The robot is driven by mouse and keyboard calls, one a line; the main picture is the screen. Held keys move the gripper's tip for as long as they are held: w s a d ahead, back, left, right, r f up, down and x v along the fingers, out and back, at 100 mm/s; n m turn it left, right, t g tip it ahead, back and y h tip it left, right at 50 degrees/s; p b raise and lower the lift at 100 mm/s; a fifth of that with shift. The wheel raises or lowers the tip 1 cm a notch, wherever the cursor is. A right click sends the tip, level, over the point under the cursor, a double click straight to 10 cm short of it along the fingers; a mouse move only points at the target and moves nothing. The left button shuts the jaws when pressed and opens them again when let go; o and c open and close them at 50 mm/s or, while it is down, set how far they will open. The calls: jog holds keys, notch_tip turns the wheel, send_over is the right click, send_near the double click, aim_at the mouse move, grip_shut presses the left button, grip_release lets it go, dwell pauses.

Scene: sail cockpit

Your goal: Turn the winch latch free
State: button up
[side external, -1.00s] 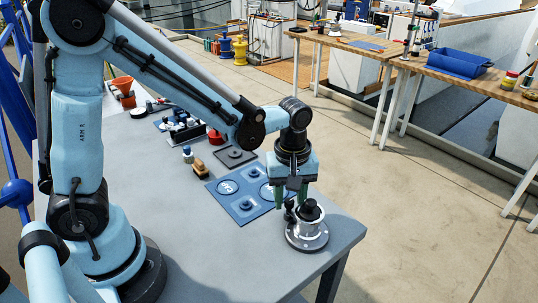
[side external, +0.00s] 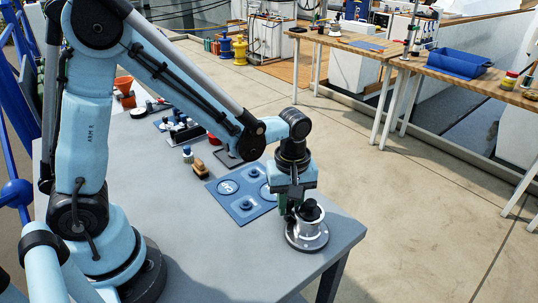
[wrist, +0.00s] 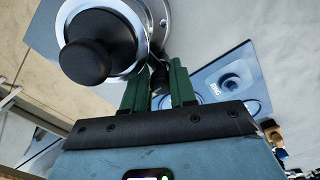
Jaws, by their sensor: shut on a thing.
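The silver winch (side external: 308,236) with a black knob on top (side external: 310,208) stands upright near the front corner of the table. The winch drum (wrist: 92,12) and round black knob (wrist: 86,61) also fill the upper left of the wrist view. The small dark latch (wrist: 158,76) is at the side of the winch, mostly hidden by my fingers. My gripper (side external: 288,216) points down beside the winch, on its left in the side view. In the wrist view, its two green fingers (wrist: 157,84) are on either side of the latch, and the gripper is shut on it.
A blue mat (side external: 226,204) with round recesses lies left of the winch. A wood-handled brush (side external: 200,167), a bottle (side external: 187,154) and a dark rack (side external: 183,131) stand farther back. The table's front and right edges are close to the winch; the front left surface is clear.

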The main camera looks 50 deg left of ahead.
jog(key=n, duration=0.4)
jog(key=shift+s, duration=0.15)
grip_shut()
jog(key=shift+n, duration=0.3)
jog(key=n, duration=0.3)
jog(key=shift+d+n, duration=0.1)
jog(key=shift+n, duration=0.3)
jog(key=shift+n, duration=2.2)
